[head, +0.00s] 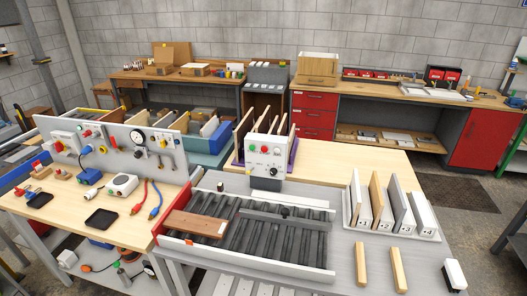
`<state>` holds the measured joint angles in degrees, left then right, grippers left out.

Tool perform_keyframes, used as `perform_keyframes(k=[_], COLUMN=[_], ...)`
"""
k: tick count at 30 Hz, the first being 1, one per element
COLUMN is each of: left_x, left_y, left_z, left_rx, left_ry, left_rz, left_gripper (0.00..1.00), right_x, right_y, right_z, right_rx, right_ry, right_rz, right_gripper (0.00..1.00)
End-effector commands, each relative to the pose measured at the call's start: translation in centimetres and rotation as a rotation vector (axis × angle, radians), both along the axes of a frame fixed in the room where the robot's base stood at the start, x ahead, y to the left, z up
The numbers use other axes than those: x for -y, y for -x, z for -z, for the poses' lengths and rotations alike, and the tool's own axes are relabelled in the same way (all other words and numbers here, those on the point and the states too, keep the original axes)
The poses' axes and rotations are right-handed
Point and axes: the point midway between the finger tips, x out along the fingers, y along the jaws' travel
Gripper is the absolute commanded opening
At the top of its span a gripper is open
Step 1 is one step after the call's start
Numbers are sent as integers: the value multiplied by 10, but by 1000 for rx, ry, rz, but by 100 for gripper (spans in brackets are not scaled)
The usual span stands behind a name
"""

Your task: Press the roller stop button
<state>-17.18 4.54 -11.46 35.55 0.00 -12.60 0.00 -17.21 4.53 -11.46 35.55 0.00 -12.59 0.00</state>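A light grey control box (264,171) stands upright behind the roller conveyor (285,262). Its front face carries small round red and green buttons and a dark knob; their labels are too small to read. A brown board (197,222) with a pale label lies on the left part of the rollers. A grey bar with a dark knob crosses the rollers near the middle. Neither of my grippers is in view, and nothing is touching the control box.
A rack of upright numbered boards (388,221) stands right of the conveyor, with two wooden strips and a black-and-white block in front. A panel with gauges and switches (120,146) stands on the left table. The space before the control box is open above the rollers.

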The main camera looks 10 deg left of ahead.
Motion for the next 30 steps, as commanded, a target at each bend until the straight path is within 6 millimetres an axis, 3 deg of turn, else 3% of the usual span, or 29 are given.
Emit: perform_keyframes(k=[9,30], left_x=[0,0], left_y=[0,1], left_z=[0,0], left_rx=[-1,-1], left_ry=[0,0], left_rz=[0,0], left_gripper=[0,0], right_x=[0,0], right_y=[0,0], right_z=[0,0], right_rx=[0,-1], right_ry=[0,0], right_rz=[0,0], right_gripper=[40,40])
